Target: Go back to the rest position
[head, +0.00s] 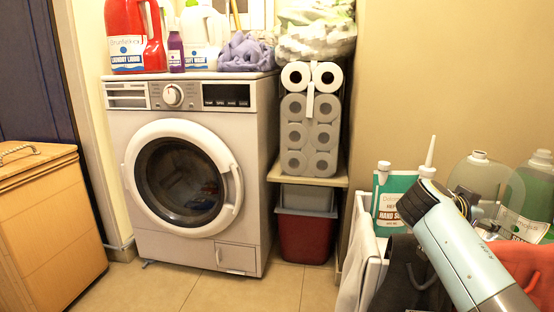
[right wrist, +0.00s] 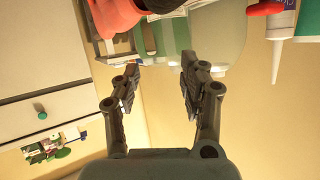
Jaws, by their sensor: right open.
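My right gripper (right wrist: 158,84) is open in the right wrist view, with its two dark fingers apart and nothing between them. In the head view my right arm comes in from the lower right, in front of the bottles; its fingers are not clear there. A red thing (right wrist: 108,16) and a pale green bottle (right wrist: 218,35) lie beyond the fingertips in the wrist view. My left gripper is in neither view.
A white washer (head: 190,240) with its round door shut stands at left centre. A red laundry bottle (head: 133,38) stands on top. Toilet rolls (head: 310,135) sit on a shelf above a red bin (head: 304,238). A hand soap bottle (head: 389,205) stands beside my arm. The floor in front is clear.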

